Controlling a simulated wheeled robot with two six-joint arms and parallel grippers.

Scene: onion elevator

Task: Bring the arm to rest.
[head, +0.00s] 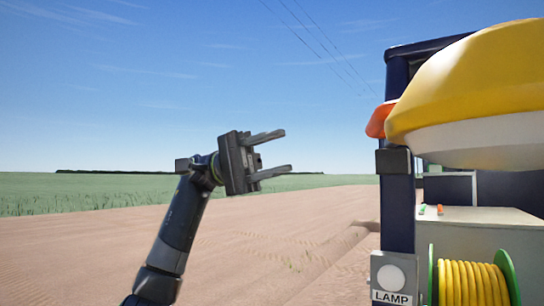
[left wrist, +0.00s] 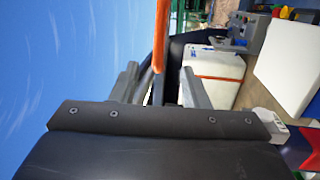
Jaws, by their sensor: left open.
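My left gripper (head: 277,154) is raised in the middle of the head view, at the end of my left arm, which comes up from the bottom left. Its two fingers are spread apart and point to the right, with nothing between them. The fingers also show in the left wrist view (left wrist: 160,90). The gripper is in the air, apart from the dark blue post to its right. My right gripper is in neither view.
A dark blue post (head: 398,215) bears a box marked LAMP (head: 391,279). A large yellow dome (head: 480,85) hangs at the upper right, above a yellow hose reel (head: 470,283). Bare ground (head: 270,245) and open air lie around my left arm.

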